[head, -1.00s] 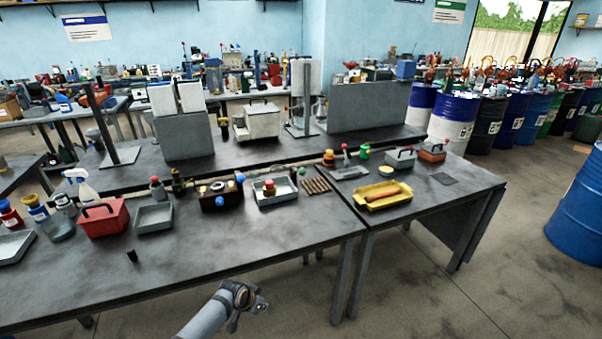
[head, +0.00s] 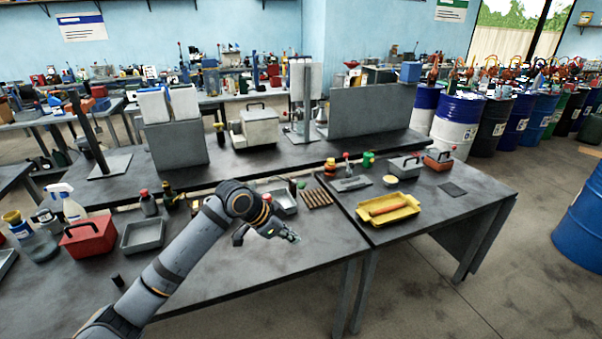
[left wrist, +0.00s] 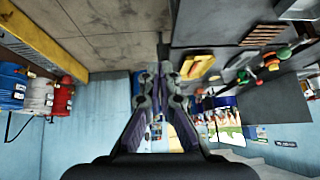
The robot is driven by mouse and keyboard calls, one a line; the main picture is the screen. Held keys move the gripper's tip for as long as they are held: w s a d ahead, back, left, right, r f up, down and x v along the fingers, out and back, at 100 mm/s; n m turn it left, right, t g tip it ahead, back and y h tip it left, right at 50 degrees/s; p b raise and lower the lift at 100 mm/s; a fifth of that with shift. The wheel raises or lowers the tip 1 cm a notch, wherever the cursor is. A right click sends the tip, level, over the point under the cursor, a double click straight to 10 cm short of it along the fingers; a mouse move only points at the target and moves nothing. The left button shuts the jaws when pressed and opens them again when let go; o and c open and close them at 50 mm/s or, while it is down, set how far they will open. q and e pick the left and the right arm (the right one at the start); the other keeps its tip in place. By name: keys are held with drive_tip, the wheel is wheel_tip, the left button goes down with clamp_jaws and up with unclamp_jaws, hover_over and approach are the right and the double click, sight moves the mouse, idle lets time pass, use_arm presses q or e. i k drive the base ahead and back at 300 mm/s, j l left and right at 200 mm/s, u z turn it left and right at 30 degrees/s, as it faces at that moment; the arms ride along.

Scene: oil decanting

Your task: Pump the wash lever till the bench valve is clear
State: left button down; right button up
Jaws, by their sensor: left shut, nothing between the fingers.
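A small lever with a red knob (head: 346,157) stands upright on a flat grey base (head: 350,183) near the back of the right-hand table; I take it for the wash lever. My left gripper (head: 291,236) is shut and empty above the table's front part, apart from the lever, toward the front left. It also shows in the left wrist view (left wrist: 165,72), fingers together. My right gripper is not in view.
A yellow tray (head: 408,213) with an orange-brown roll stands right of my gripper. Brown rods (head: 316,198) lie behind it. A red toolbox (head: 88,238) and an empty grey tray (head: 143,235) are at left. The front tabletop (head: 240,275) is mostly clear.

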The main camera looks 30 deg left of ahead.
sight(301, 184)
drive_tip(key=i+j, duration=0.55)
drive_tip(key=i, duration=0.15)
drive_tip(key=i+j, duration=0.55)
drive_tip(key=i, duration=0.2)
